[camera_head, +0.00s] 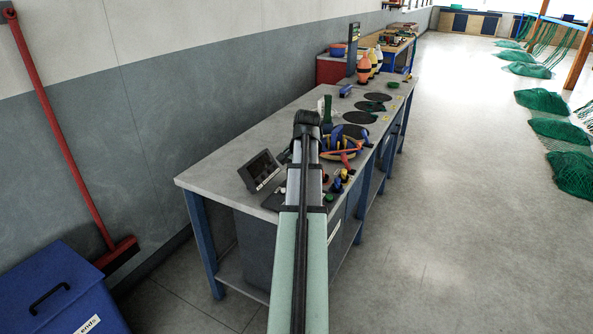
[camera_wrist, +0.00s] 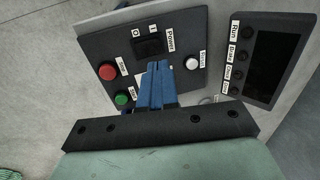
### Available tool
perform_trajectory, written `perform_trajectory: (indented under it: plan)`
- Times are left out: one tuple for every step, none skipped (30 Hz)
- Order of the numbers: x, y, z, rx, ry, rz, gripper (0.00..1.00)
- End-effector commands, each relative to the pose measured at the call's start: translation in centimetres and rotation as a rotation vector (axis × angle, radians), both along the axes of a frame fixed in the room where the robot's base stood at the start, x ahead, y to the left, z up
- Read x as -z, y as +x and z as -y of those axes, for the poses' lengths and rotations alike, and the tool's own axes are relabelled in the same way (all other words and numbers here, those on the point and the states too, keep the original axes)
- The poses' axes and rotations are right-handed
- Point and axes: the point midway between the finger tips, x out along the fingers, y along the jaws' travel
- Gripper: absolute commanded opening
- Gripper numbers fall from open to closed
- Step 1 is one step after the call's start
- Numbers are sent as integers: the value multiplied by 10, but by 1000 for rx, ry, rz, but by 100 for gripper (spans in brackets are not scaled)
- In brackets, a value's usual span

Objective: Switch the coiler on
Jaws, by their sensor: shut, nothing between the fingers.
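The coiler's dark control panel (camera_wrist: 100,45) fills the upper middle of the wrist view, on the grey bench top. It carries a black rocker switch (camera_wrist: 149,46) labelled "Power", with 0 and I marks beside it. A red button (camera_wrist: 107,71) and a green button (camera_wrist: 122,98) are at its left, and a white button (camera_wrist: 193,64) is at its right. My gripper (camera_wrist: 157,68) is shut and empty. Its blue fingertips appear just below the rocker switch in the picture; I cannot tell whether they touch the panel. In the head view my arm hides the gripper and much of the panel.
A tilted display (camera_wrist: 268,58) with small labelled lamps stands beside the panel; it also shows in the head view (camera_head: 260,169). The bench (camera_head: 225,166) holds dark discs, floats and tools farther back. A blue bin (camera_head: 60,290) stands at lower left.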

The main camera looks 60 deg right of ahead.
Motion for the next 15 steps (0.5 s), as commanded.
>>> perform_trajectory:
  plan:
    - [9,1,-1,0,2,-1,0]
    - [13,2,-1,-1,2,-1,0]
    - [19,3,-1,-1,2,-1,0]
    - [24,5,-1,-1,2,-1,0]
    - [28,6,-1,-1,2,-1,0]
    - [34,7,-1,-1,2,-1,0]
    - [38,7,-1,-1,2,-1,0]
    - [43,8,-1,-1,2,-1,0]
    - [48,9,-1,-1,1,-1,0]
    - [51,10,-1,-1,1,-1,0]
    - [55,11,-1,-1,2,-1,0]
    - [59,12,-1,-1,2,-1,0]
    - [63,12,-1,-1,1,-1,0]
    - [66,13,-1,-1,1,-1,0]
    - [69,14,0,-1,1,-1,0]
